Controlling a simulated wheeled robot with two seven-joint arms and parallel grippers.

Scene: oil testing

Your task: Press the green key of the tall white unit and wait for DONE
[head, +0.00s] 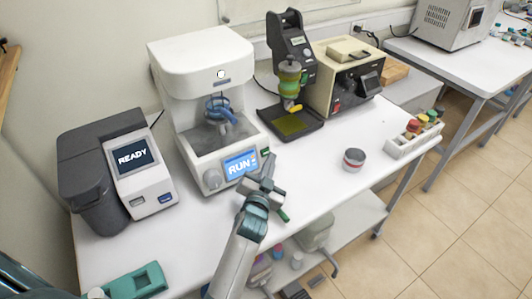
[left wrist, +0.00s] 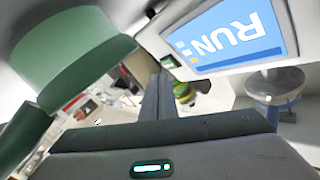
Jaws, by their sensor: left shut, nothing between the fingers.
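The tall white unit (head: 203,60) stands at the back of the white table. Its blue screen (head: 240,164) reads RUN, and the screen also shows large and tilted in the left wrist view (left wrist: 235,38). The green key (head: 265,152) is a small patch just right of the screen; it shows beside the screen in the left wrist view (left wrist: 169,62). My left gripper (head: 269,163) is shut and empty, its tips close in front of the panel's right side by the key. I cannot tell whether they touch it. My right gripper is not in view.
A dark grey device (head: 95,165) reading READY stands left of the unit. A black stand (head: 289,48) with a green vessel and a beige box (head: 345,75) stand to the right. A lidded round jar (head: 353,160) and a rack of vials (head: 412,138) are on the right side.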

